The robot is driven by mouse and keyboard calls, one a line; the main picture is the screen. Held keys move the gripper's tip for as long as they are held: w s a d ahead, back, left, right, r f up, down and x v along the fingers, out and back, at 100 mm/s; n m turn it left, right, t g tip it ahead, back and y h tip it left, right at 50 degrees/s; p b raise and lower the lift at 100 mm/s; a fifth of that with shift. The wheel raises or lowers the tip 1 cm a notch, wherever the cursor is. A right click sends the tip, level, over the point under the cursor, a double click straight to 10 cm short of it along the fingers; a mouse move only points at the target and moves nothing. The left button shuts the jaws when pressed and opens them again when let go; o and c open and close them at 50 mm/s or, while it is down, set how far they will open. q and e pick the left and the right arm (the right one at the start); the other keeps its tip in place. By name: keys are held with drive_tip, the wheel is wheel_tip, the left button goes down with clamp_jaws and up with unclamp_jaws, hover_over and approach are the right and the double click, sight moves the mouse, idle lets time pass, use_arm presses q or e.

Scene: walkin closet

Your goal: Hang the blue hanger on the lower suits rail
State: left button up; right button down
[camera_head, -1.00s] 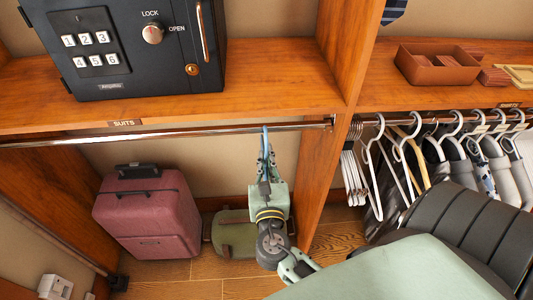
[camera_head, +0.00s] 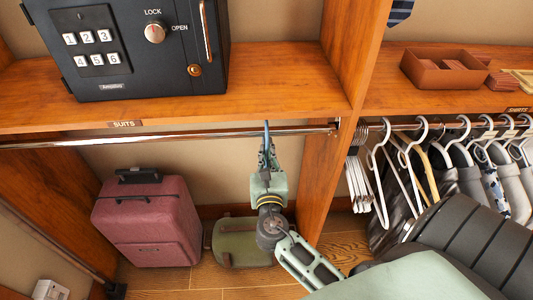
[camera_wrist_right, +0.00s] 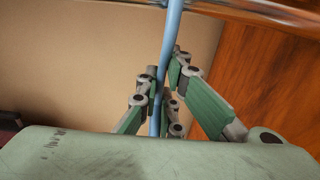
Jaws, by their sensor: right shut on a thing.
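The suits rail (camera_head: 210,134) is a chrome bar below the shelf labelled SUITS; its edge also shows in the right wrist view (camera_wrist_right: 270,12). The blue hanger (camera_head: 267,131) shows as a thin upright blue strip crossing the rail near its right end. I cannot tell whether its hook sits over the rail or in front of it. My right gripper (camera_head: 268,158) is just below the rail. In the right wrist view, its fingers (camera_wrist_right: 166,84) are shut around the blue hanger (camera_wrist_right: 173,38). The rest of the hanger is hidden. My left gripper is out of view.
A wooden divider (camera_head: 325,180) stands close to the right of my right gripper. A maroon suitcase (camera_head: 150,225) and a green bag (camera_head: 240,240) stand below. A black safe (camera_head: 135,50) sits on the shelf. Hanging shirts (camera_head: 470,185) and hangers fill the right bay.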

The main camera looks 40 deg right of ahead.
drive_tip(key=shift+f, duration=0.15)
drive_tip(key=c, duration=1.8)
unclamp_jaws()
drive_tip(key=shift+c, duration=0.2)
drive_tip(key=v, duration=1.2)
drive_tip(key=shift+s, duration=0.1)
drive_tip(key=shift+f, duration=0.1)
